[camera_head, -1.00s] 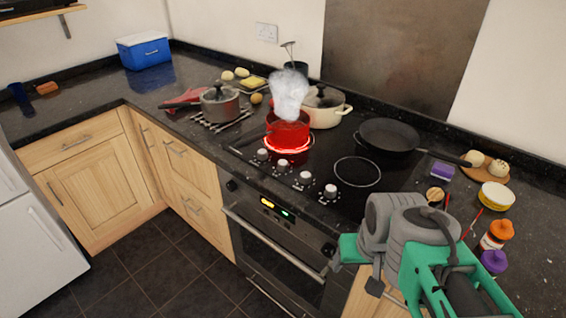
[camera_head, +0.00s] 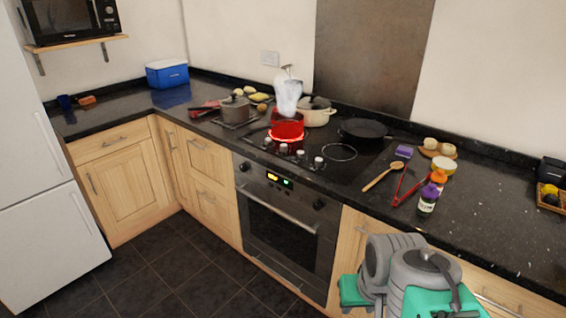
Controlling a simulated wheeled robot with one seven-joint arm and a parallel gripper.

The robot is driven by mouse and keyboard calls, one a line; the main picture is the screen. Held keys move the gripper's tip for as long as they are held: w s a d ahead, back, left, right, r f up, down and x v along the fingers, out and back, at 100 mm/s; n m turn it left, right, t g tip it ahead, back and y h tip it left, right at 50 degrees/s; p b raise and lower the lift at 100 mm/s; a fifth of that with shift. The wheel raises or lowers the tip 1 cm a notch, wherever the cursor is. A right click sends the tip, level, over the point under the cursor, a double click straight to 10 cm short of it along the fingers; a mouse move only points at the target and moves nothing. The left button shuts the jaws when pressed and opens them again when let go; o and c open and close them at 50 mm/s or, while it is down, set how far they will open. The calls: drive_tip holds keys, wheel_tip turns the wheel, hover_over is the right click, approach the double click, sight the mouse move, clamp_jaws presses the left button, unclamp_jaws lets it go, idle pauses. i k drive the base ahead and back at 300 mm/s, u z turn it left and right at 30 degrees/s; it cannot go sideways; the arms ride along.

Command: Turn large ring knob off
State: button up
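The black hob has several pale knobs in a row along its front edge; the rightmost knob (camera_head: 318,162) is beside an empty marked ring (camera_head: 340,152). The leftmost knob (camera_head: 268,141) is near the red pot (camera_head: 287,126). The knobs' settings are too small to read, and I cannot tell which serves which ring. My grey and green arm links are at the bottom right, apart from the knobs. No gripper fingertips show.
A wooden spoon (camera_head: 383,176), red tongs (camera_head: 408,188) and bottles (camera_head: 428,198) lie or stand to the right. The oven (camera_head: 285,215) is shut. The floor at left is clear.

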sight(283, 147)
drive_tip(key=u, duration=0.9)
drive_tip(key=i, duration=1.25)
drive_tip(key=z, duration=0.45)
drive_tip(key=i, duration=0.7)
drive_tip(key=z, duration=0.6)
